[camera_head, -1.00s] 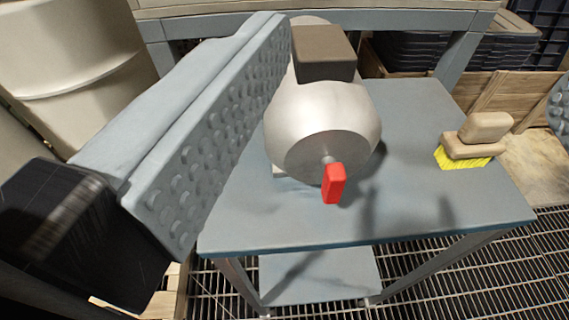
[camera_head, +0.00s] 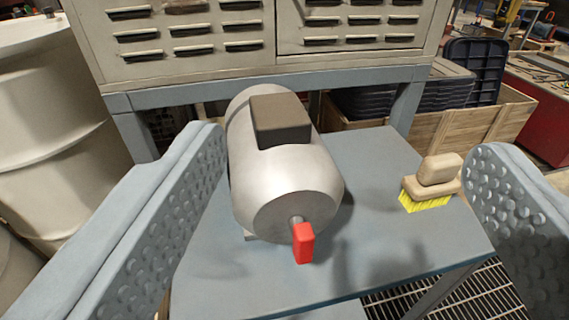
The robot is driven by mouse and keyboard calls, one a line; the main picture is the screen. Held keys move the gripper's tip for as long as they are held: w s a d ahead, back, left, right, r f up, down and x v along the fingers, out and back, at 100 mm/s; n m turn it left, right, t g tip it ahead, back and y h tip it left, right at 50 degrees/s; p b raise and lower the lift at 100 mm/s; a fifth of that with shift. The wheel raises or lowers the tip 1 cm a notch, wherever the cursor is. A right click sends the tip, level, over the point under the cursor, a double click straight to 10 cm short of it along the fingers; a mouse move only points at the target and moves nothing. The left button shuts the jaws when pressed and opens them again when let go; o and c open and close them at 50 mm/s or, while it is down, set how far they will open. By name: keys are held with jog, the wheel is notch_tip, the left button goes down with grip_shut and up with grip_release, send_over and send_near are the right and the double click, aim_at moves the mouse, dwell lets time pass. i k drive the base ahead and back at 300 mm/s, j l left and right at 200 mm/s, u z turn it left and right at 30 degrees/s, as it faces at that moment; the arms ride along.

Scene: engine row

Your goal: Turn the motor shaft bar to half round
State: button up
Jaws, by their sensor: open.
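The motor (camera_head: 285,180) is a silver cylinder with a dark box on top, lying on a blue-grey table (camera_head: 375,245). Its front face points toward me. A short shaft sticks out of that face and carries the red shaft bar (camera_head: 304,243), which hangs downward, close to vertical. My gripper (camera_head: 345,190) is open, with one studded grey finger on the left and one on the right. The motor and the red bar show between the fingers, and neither finger appears to touch the bar. The fingertips' distance from the bar is hard to judge.
A brush (camera_head: 432,182) with yellow bristles stands on the table's right side, near the right finger. A grey louvred cabinet (camera_head: 200,70) stands behind. Pale drums (camera_head: 60,140) are at the left. Dark stacked bins (camera_head: 410,100) and a wooden crate (camera_head: 475,125) sit behind right.

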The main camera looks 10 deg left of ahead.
aim_at(303, 237)
jog(key=k+l+z, duration=0.1)
jog(key=k+z, duration=0.15)
jog(key=k, duration=0.2)
jog(key=k+l+z, duration=0.2)
jog(key=k, duration=0.3)
